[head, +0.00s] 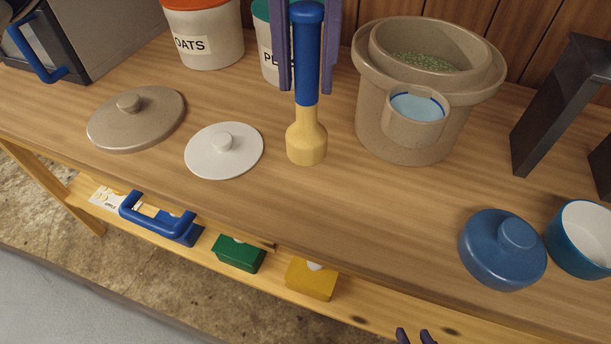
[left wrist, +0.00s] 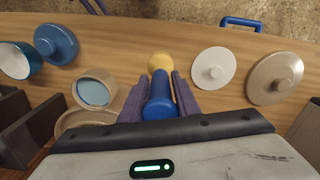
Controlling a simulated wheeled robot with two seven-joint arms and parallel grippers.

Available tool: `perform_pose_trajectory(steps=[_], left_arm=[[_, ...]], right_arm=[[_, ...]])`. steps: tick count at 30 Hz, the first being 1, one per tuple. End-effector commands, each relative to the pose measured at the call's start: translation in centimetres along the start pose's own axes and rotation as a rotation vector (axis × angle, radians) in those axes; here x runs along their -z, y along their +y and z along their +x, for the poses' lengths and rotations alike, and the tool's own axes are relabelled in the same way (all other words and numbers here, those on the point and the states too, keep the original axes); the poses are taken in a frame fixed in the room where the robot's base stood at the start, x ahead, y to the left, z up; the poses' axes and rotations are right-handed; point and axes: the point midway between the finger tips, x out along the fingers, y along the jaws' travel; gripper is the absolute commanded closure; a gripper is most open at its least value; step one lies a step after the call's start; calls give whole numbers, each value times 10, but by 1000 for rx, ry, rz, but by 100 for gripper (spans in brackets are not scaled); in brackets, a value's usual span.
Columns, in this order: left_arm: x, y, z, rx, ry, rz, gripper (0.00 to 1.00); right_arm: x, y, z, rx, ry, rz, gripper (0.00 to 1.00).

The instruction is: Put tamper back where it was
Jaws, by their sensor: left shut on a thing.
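The tamper (head: 306,140) has a blue handle and a pale yellow wooden head. It is upright, head down, over the middle of the counter between the white lid and the large beige crock; I cannot tell whether its base touches the wood. My left gripper (head: 306,90) comes from above and is shut on the blue handle, one purple finger on each side. The left wrist view looks down on the tamper (left wrist: 159,107) between these fingers. My right gripper (head: 414,336) shows only its purple fingertips at the bottom edge, apart, with nothing visible between them.
A white lid (head: 224,152) and a taupe lid (head: 138,120) lie to the left. The beige crock (head: 400,139) has a cup of blue liquid (head: 416,106) at its front. A blue lid (head: 502,250) and a blue bowl (head: 580,240) are at right. Front-centre counter is clear.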

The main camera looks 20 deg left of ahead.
Motion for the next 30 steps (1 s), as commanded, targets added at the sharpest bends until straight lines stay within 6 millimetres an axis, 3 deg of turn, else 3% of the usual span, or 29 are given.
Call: perform_pose_trajectory(steps=[6,13,18,30], left_arm=[[0,-1,41,2,-2,0,100],[0,-1,60,1,-1,-1,100],[0,-1,84,1,-2,0,100],[0,0,93,-1,0,0,100]], right_arm=[[-1,0,2,1,4,2,69],[-1,0,2,1,6,4,69],[-3,0,3,1,5,5,69],[-6,1,6,0,4,5,69]])
